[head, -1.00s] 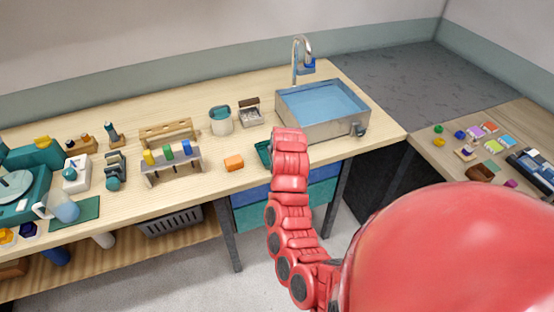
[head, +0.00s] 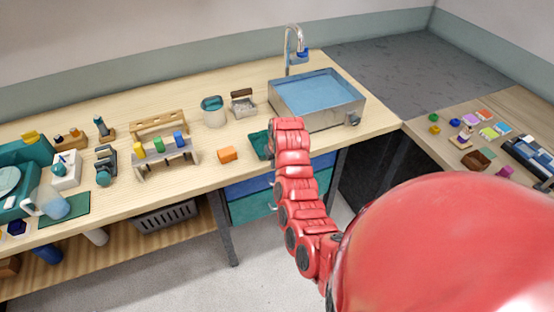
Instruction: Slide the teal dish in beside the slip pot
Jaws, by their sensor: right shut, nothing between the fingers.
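The teal dish (head: 259,145) is a flat, dark teal piece near the front edge of the wooden bench, left of the sink. The end of my right arm hides its right side. A pale pot with a teal inside (head: 213,110), which looks like the slip pot, stands behind the dish and to its left, apart from it. My right gripper (head: 287,124) is at the dish's right side, shut and empty; its fingers are hard to make out, and I cannot tell if it touches the dish. My left gripper is out of view.
A grey box with a brown-handled tool (head: 243,103) stands right of the pot. The sink (head: 318,121) bounds the right side. Bare bench lies between dish and pot.

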